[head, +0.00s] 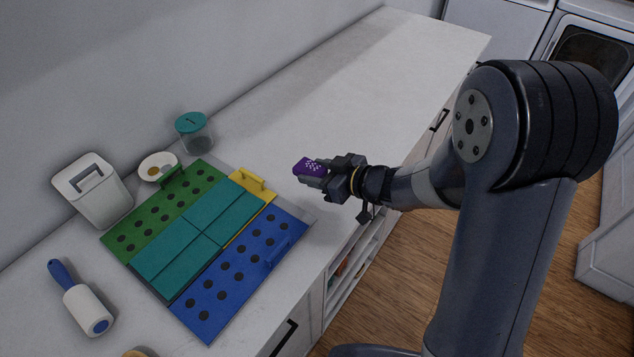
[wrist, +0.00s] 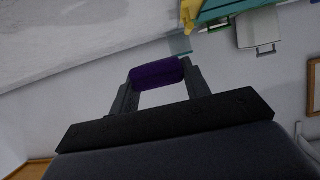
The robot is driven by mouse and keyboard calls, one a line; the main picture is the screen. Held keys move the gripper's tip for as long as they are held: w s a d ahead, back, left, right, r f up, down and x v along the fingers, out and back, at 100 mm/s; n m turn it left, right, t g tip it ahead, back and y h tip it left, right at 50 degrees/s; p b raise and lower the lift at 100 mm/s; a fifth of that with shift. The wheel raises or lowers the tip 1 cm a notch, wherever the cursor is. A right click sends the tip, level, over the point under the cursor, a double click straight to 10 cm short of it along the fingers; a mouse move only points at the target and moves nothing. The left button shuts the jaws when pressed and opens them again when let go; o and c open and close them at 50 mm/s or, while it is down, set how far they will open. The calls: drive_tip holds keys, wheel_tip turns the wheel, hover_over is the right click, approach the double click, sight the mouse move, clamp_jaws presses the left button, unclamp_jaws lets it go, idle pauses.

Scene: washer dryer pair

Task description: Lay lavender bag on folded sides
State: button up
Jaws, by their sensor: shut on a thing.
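The lavender bag (head: 310,167) is a small purple pouch with pale dots. My gripper (head: 326,174) is shut on it and holds it above the counter, to the right of the folding board. In the wrist view the purple bag (wrist: 157,73) spans the gap between the two fingers of my gripper (wrist: 157,84). The folded sides are teal panels (head: 190,240) lying flat over the middle of the board, between a green panel (head: 135,236) and a blue panel (head: 222,299). A yellow panel (head: 247,214) with a handle shows at their upper right end. The bag is apart from the teal panels.
A white lidded bin (head: 96,190), a small dish (head: 158,167) and a teal-lidded jar (head: 194,133) stand behind the board. A lint roller (head: 82,300) lies at the left. The white counter (head: 370,80) is clear toward the back right.

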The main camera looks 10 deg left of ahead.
drive_tip(key=shift+r, duration=0.95)
drive_tip(key=shift+w+d, duration=0.15)
drive_tip(key=shift+d, duration=0.05)
drive_tip(key=w+d+f+m+t+h, duration=0.1)
drive_tip(key=d, duration=0.1)
drive_tip(key=w+d+f+m+t+h, duration=0.1)
drive_tip(key=w+d+m+t, duration=0.1)
drive_tip(key=d, duration=0.1)
drive_tip(key=w+d+f+m+t+h, duration=0.1)
drive_tip(key=d+m+t, duration=0.1)
drive_tip(key=d, duration=0.1)
drive_tip(key=shift+w+d+h, duration=0.25)
drive_tip(key=shift+w+h, duration=0.05)
drive_tip(key=shift+w, duration=0.1)
drive_tip(key=d+f+m+t+h, duration=0.2)
drive_tip(key=d+f+m+h, duration=0.15)
drive_tip(key=d, duration=0.55)
drive_tip(key=d+f+m+t+h, duration=0.1)
drive_tip(key=d+f+m+h, duration=0.3)
drive_tip(key=d, duration=0.6)
drive_tip(key=s+f+h, duration=0.1)
drive_tip(key=s+f, duration=0.3)
drive_tip(key=shift+s+f+m, duration=0.15)
drive_tip(key=shift+f+m, duration=0.15)
drive_tip(key=shift+m, duration=0.15)
